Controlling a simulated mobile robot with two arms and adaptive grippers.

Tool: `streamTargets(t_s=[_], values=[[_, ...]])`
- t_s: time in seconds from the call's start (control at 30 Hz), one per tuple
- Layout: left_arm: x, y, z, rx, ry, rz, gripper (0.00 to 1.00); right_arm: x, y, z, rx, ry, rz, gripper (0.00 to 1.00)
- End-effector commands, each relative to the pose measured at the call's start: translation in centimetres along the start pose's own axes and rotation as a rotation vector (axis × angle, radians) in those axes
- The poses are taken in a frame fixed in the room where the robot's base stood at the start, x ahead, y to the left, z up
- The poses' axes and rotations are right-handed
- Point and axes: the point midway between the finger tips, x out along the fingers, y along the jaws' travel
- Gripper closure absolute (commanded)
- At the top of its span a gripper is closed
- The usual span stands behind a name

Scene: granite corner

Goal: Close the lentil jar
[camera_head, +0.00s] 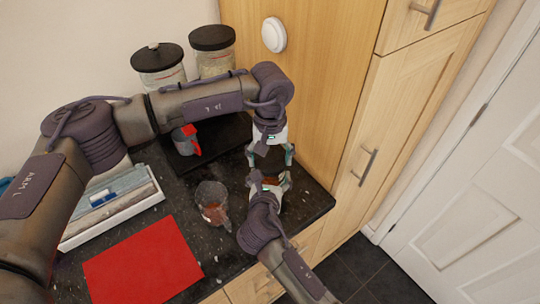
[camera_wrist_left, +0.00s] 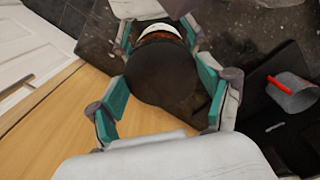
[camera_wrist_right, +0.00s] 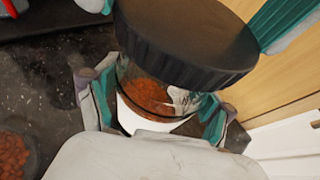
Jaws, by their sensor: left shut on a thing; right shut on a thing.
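The lentil jar (camera_wrist_right: 150,97) is clear glass with a white label and red-brown lentils inside. My right gripper (camera_head: 270,182) is shut around its body near the counter's right edge. The round black lid (camera_wrist_right: 185,42) is over the jar's mouth, and it also shows from above in the left wrist view (camera_wrist_left: 165,75). My left gripper (camera_head: 270,158) is shut on the lid from above, its teal pads on either side. The lid looks a little off the jar in the right wrist view; I cannot tell whether they touch. The jar's rim is mostly hidden.
A glass container with lentils (camera_head: 212,194) stands left of the jar. A grey mug with a red handle (camera_head: 184,141) stands behind on a dark board. Two black-lidded jars are at the back wall. A red mat (camera_head: 143,264) lies front left. Wooden cabinets (camera_head: 318,85) rise close behind.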

Motion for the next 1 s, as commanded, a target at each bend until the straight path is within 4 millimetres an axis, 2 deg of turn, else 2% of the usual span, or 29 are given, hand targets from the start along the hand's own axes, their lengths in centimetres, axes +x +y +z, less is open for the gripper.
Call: streamTargets(t_s=[0.83, 0.87, 1.0], values=[[1.1, 0.0, 0.0, 0.0, 0.0, 0.001, 0.36, 0.0, 0.0, 0.0, -0.001, 0.001, -0.001, 0.81], [1.1, 0.0, 0.0, 0.001, 0.0, 0.001, 0.36, 0.0, 0.0, 0.0, -0.001, 0.001, -0.001, 1.0], [1.1, 0.0, 0.0, 0.077, 0.001, 0.0, 0.36, 0.0, 0.0, 0.0, -0.001, 0.001, -0.001, 1.0]])
